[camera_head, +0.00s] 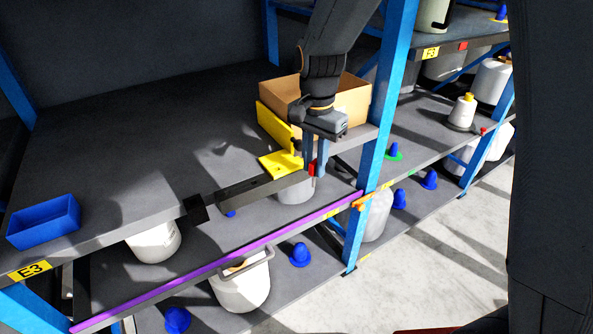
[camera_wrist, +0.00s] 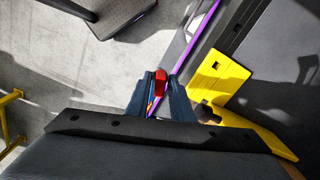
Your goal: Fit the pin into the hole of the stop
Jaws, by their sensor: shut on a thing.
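My gripper (camera_head: 314,168) hangs at the shelf's front edge, just right of the yellow stop (camera_head: 275,163). In the wrist view, my gripper's (camera_wrist: 158,96) two blue fingers are shut on the red pin (camera_wrist: 160,80). The pin also shows at the fingertips in the head view (camera_head: 312,169). In the wrist view, the stop (camera_wrist: 208,74) lies right of the pin, with a small square hole (camera_wrist: 216,65) in its flat plate. The pin is apart from the hole. The pin's lower end is hard to make out.
A dark bar (camera_head: 245,193) lies along the shelf edge by the stop. A cardboard box (camera_head: 352,100) stands behind my gripper. A blue bin (camera_head: 44,222) sits at the far left. A blue upright (camera_head: 386,100) stands close on the right. The shelf's middle (camera_head: 150,120) is clear.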

